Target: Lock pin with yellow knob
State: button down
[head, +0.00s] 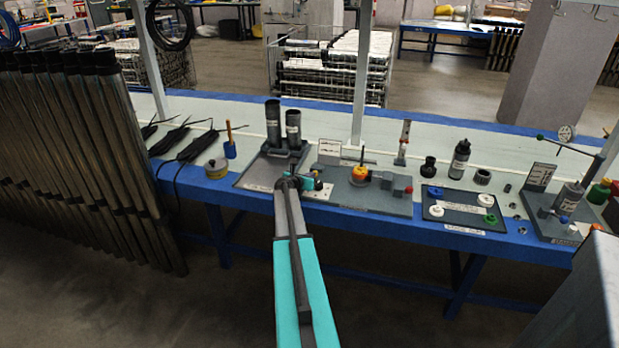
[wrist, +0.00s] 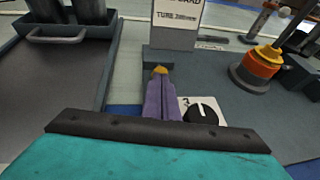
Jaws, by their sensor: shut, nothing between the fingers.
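The yellow knob (wrist: 160,71) shows in the wrist view just beyond my fingertips, at the front edge of a grey block. Only its upper part shows; the pin below it is hidden. My gripper (wrist: 161,84) has its purple fingers together and empty, right in front of the knob; I cannot tell whether they touch it. In the head view my gripper (head: 297,183) is at the front of the bench, and my arm hides most of this spot.
A black dial (wrist: 202,112) on a white plate is just right of my fingers. An orange and yellow ring stack (wrist: 263,62) stands farther right on the grey base. A tray (wrist: 60,90) with a handle and dark cylinders is at left. A sign (wrist: 177,22) stands behind.

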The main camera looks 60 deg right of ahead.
jog(key=shift+w+r, duration=0.1)
jog(key=shift+r, duration=0.1)
dwell(0.3)
jog(key=shift+p+v, duration=0.45)
jog(key=shift+v, duration=1.75)
jog(key=v, duration=0.9)
jog(key=shift+s+a+b, duration=0.2)
jog(key=shift+s+b, duration=0.05)
jog(key=shift+b, duration=0.15)
jog(key=shift+w+a, duration=0.1)
